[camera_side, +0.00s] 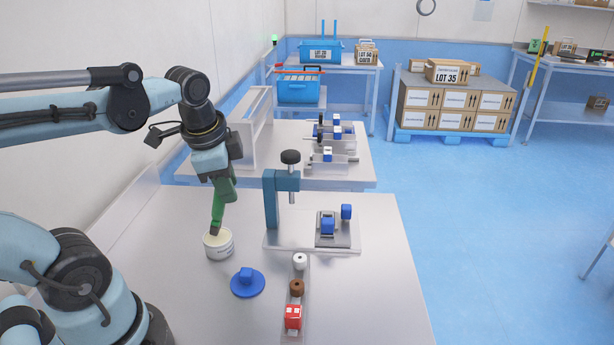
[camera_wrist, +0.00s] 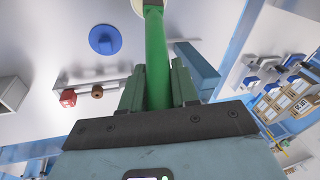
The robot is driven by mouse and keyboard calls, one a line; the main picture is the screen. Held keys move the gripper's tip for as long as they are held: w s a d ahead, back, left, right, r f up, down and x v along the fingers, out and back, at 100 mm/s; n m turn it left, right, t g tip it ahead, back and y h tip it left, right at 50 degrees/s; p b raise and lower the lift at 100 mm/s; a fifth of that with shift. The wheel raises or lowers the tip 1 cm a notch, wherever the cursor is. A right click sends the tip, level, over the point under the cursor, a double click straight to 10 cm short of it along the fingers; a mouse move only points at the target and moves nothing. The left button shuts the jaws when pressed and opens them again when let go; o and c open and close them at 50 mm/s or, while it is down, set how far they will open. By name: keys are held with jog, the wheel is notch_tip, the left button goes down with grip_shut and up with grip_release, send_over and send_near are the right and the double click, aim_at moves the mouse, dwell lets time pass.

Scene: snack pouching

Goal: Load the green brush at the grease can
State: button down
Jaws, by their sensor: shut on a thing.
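The green brush (camera_side: 218,212) points down from my gripper (camera_side: 223,182), its dark tip at the open top of the white grease can (camera_side: 219,249). Whether the tip touches the pale grease inside cannot be told. In the wrist view the brush's green handle (camera_wrist: 156,60) runs up between the two fingers of my gripper (camera_wrist: 157,88), which is shut on it.
A blue round lid (camera_side: 247,284) lies right of the can. A strip (camera_side: 294,318) bears white, brown and red pieces. A teal press (camera_side: 270,205) stands behind, beside a fixture (camera_side: 338,240) with blue blocks. The table's front left area is clear apart from my arm.

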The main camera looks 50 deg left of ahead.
jog(key=shift+f, duration=0.55)
dwell(1.2)
jog(key=shift+r, duration=3.55)
